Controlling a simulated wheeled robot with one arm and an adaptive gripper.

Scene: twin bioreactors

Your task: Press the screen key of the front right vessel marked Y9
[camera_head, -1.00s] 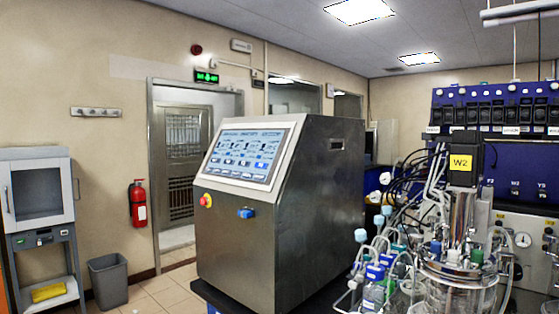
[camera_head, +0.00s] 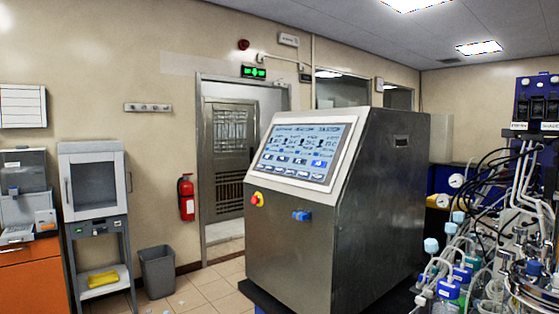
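The control console (camera_head: 375,210) is a steel cabinet with a sloped touch screen (camera_head: 301,153) on its front left face. The screen shows several columns of readings and a row of keys along its lower part. The key labels are too small to read, so I cannot tell which one is Y9. A red and yellow stop button (camera_head: 257,199) and a blue switch (camera_head: 301,215) sit below the screen. A glass vessel (camera_head: 535,285) is partly cut off at the right edge. My gripper is not in view.
Bottles with tubing (camera_head: 450,285) stand on the dark bench right of the console. A grey bin (camera_head: 157,270), a cabinet on a stand (camera_head: 93,185) and an orange cabinet (camera_head: 33,278) are at the left. A red extinguisher (camera_head: 186,198) hangs by the door. Tiled floor lies open before the door.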

